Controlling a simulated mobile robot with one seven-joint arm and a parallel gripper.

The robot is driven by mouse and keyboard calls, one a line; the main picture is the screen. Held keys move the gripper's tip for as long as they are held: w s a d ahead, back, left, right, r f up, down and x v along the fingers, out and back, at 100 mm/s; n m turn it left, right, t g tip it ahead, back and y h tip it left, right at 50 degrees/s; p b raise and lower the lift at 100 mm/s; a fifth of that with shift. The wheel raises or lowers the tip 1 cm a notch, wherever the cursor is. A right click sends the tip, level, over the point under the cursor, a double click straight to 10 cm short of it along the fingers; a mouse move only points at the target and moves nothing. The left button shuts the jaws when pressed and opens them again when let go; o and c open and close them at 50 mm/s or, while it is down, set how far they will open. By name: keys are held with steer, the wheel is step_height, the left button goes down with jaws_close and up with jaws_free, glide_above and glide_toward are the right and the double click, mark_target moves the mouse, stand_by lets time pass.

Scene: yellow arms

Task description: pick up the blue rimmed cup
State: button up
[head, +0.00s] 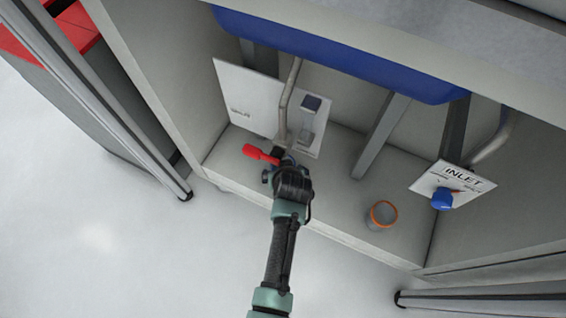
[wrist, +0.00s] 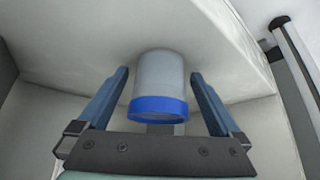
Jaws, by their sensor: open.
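The blue rimmed cup (wrist: 159,78) is grey with a blue band at its rim. In the wrist view it sits between the two blue-grey fingers of my gripper (wrist: 160,74), with its rim towards the camera. The fingers are open, one on each side of the cup, with a small gap showing on both sides. In the head view my gripper (head: 286,168) is at the cabinet floor, in front of the white panel. There the cup is mostly or wholly hidden by my gripper.
An orange-rimmed cup (head: 382,214) stands to the right on the cabinet floor (head: 335,205). A red handle (head: 260,153) is close beside my gripper. A white panel (head: 248,98) and pipe are behind it. The INLET plate (head: 452,178) with a blue knob (head: 442,199) is at the right.

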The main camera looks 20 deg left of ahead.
steer(key=c, duration=1.5)
steer(key=shift+r, duration=0.1)
steer(key=shift+r+p, duration=0.25)
steer(key=shift+p, duration=0.4)
